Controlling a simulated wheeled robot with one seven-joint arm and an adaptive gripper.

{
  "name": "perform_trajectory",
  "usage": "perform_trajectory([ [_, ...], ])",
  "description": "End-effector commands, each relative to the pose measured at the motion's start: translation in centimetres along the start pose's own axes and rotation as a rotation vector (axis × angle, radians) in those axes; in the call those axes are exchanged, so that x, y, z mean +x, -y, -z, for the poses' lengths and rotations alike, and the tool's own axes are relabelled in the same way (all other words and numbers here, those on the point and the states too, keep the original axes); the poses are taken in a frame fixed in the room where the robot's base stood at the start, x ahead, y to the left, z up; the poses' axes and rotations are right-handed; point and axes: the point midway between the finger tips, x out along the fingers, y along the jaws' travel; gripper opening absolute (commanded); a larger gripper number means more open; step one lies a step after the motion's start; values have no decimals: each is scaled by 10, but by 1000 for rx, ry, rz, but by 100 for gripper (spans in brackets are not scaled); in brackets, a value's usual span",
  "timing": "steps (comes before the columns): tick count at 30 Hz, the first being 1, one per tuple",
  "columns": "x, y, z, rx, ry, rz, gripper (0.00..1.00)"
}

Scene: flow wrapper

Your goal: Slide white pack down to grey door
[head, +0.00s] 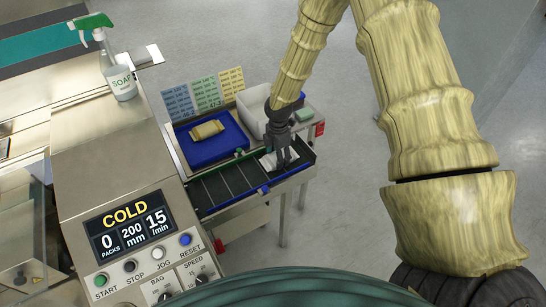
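The white pack (267,163) lies on the dark, ribbed chute (222,186), near its right end. My gripper (281,162) points down over the pack, with its fingertips at or on it. The fingers hide part of the pack, and white shows on both sides of them. I cannot tell whether the fingers press on the pack, grip it or stand just above it. I cannot make out a grey door clearly in this view.
A blue tray (190,152) with a yellow pack (206,129) sits behind the chute. A white bin (254,97) stands behind my gripper. The control panel (130,225) reading COLD is at front left. A spray bottle (122,83) stands at upper left.

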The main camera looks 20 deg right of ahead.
Motion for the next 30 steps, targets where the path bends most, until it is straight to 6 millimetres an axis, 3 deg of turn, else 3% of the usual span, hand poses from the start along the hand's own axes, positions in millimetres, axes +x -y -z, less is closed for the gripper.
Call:
perform_trajectory([
  [12, 0, -1, -21, -9, 0, -1, 34],
  [24, 0, -1, -24, -10, 0, 0, 34],
  [25, 0, -1, -24, -9, 0, 0, 62],
  [28, 0, -1, -24, -10, 0, 0, 80],
  [30, 0, -1, -23, -10, 0, 0, 84],
])
